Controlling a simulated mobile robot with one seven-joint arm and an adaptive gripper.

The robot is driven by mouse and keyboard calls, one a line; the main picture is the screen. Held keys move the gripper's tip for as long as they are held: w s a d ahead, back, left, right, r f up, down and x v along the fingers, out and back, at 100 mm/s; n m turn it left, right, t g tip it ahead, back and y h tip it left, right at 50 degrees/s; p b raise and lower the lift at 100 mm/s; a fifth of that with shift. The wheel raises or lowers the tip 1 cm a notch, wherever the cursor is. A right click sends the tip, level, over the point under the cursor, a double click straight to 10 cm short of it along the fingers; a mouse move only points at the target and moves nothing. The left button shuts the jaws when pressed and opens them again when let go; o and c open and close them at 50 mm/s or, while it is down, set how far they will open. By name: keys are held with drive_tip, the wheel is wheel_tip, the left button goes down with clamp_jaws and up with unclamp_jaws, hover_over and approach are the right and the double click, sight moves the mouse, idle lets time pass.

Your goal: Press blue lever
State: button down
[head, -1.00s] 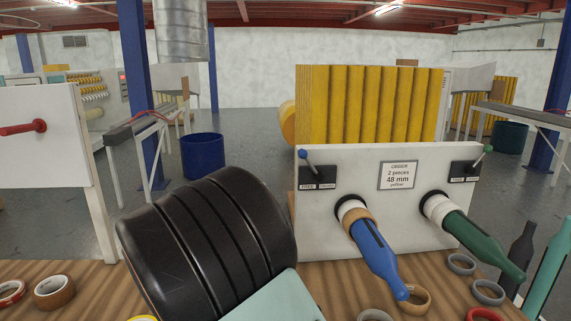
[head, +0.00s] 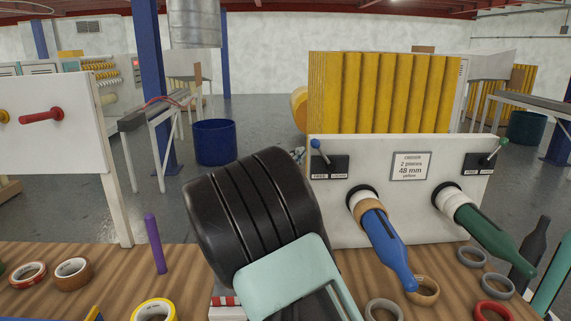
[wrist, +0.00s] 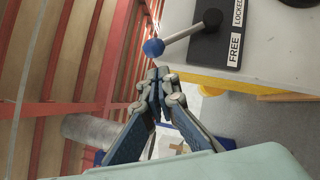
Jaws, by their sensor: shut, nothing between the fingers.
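The blue lever (head: 316,145) stands on a dark plate at the upper left of the white board, its knob tilted up and left. The plate carries FREE and LOCKED labels. In the wrist view, the lever's blue knob (wrist: 153,47) and pale rod show close in front of my gripper (wrist: 160,76). My gripper's fingers are shut and empty, with their tips just short of the knob in the picture. I cannot tell whether they touch it. In the head view, my black arm hides most of the gripper; a small grey part shows left of the lever.
The white board (head: 400,232) also bears a green lever (head: 502,143), a blue spindle (head: 388,250) with a tan roll and a green spindle (head: 485,232). Tape rolls (head: 73,273) and a purple stick (head: 155,243) are on the wooden table (head: 115,262). Yellow material stands behind the board.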

sight(314, 143)
drive_tip(key=shift+w+d+r, duration=0.2)
drive_tip(key=shift+d+r, duration=0.15)
drive_tip(key=shift+d, duration=0.4)
drive_tip(key=shift+d+r+m+g+b, duration=0.4)
drive_tip(key=shift+r+m+b, duration=0.2)
drive_tip(key=shift+m, duration=0.2)
drive_tip(key=shift+d+r+m+g+b, duration=0.4)
drive_tip(key=shift+d+m+b, duration=0.05)
drive_tip(key=shift+m, duration=0.25)
drive_tip(key=d+m+g+y+b, duration=0.1)
drive_tip(key=d+m, duration=0.1)
drive_tip(key=d, duration=0.1)
drive_tip(key=d+r+m+g+y, duration=0.1)
drive_tip(key=d+m+y, duration=0.1)
drive_tip(key=d, duration=0.1)
drive_tip(key=d+r+m+g+y+b, duration=0.1)
drive_tip(key=d+m, duration=0.2)
drive_tip(key=shift+w+r+g+b, duration=0.15)
drive_tip(key=shift+g+b, duration=0.2)
drive_tip(key=shift+g, duration=0.05)
drive_tip(key=shift+d, duration=0.15)
